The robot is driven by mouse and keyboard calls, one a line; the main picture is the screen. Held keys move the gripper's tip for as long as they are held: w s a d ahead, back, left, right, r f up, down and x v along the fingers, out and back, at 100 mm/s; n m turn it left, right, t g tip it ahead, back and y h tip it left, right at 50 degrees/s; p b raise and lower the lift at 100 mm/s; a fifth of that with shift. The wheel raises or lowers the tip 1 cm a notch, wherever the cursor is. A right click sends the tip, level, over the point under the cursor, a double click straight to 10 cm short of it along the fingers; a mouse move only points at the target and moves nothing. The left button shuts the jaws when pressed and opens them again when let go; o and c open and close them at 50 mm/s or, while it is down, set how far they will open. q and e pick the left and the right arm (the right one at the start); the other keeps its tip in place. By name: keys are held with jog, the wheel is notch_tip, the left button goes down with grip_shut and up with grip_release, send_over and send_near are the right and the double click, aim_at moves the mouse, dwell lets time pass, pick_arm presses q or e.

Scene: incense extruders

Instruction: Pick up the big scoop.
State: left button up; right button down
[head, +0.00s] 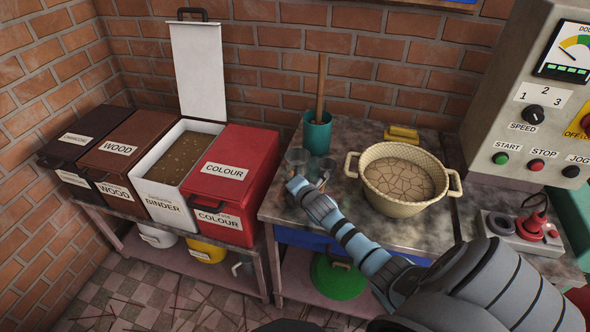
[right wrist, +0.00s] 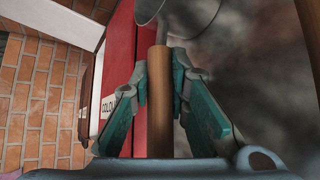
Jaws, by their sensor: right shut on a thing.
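My right gripper (head: 302,188) reaches in from the right to the left end of the worktable. Its green fingers (right wrist: 159,80) are closed on both sides of the round wooden handle (right wrist: 159,105) of a scoop. The scoop's grey metal bowl (right wrist: 190,16) is partly cut off at the top of the right wrist view. In the head view two small grey metal shapes, one on the left (head: 297,158) and one on the right (head: 322,165), are just beyond the gripper. The gripper hides their handles, and I cannot compare their sizes. My left gripper is not in view.
A teal cup (head: 317,134) with a wooden stick stands just behind. A cream two-handled basket (head: 403,208) is to the right. The red COLOUR bin (head: 262,172) stands close on the left; the white BINDER bin's lid (head: 200,70) is raised. A control panel (head: 525,95) is far right.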

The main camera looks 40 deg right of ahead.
notch_tip(320, 180, up, 20)
jog(key=p, duration=0.5)
